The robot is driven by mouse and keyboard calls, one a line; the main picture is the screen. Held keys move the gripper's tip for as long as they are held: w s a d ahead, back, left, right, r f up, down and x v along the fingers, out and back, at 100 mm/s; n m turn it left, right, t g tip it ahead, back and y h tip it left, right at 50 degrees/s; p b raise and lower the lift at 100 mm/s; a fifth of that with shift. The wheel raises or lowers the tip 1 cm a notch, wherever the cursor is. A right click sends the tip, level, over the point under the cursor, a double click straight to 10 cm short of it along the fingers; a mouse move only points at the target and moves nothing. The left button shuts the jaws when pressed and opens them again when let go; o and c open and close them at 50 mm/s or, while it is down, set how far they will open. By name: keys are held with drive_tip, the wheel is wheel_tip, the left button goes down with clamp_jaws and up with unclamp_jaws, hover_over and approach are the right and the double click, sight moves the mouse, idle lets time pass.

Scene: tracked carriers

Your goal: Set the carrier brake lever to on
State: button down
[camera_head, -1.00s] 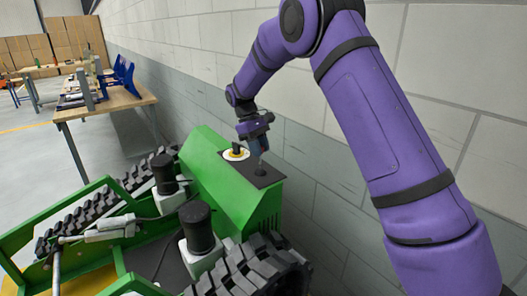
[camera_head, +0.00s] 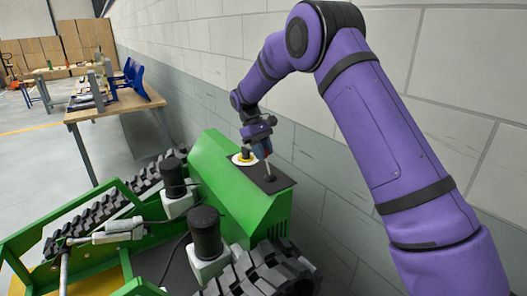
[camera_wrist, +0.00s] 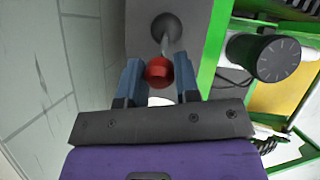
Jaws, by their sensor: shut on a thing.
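The brake lever has a red ball knob (camera_wrist: 158,71) on a thin grey rod, which rises from a dark round boot (camera_wrist: 166,28) in the wrist view. In the head view the lever's boot (camera_head: 269,178) sits on the dark panel (camera_head: 280,186) on top of the green tracked carrier (camera_head: 230,190). My gripper (camera_head: 263,152) is above this panel, its blue fingers at the top of the lever. In the wrist view my gripper (camera_wrist: 158,78) has a finger on each side of the red knob and is shut on it. No on or off marking is readable.
A yellow-and-white disc with a black knob (camera_head: 244,158) is beside the lever. Black cylinders on white blocks (camera_head: 206,234) and rubber tracks (camera_head: 262,272) are on the carrier. A block wall (camera_head: 350,220) runs close along the right. A wooden table (camera_head: 112,106) stands behind.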

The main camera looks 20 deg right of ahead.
drive_tip(key=shift+w, duration=0.1)
drive_tip(key=c, duration=0.9)
unclamp_jaws()
drive_tip(key=shift+d, duration=0.1)
drive_tip(key=v, duration=1.1)
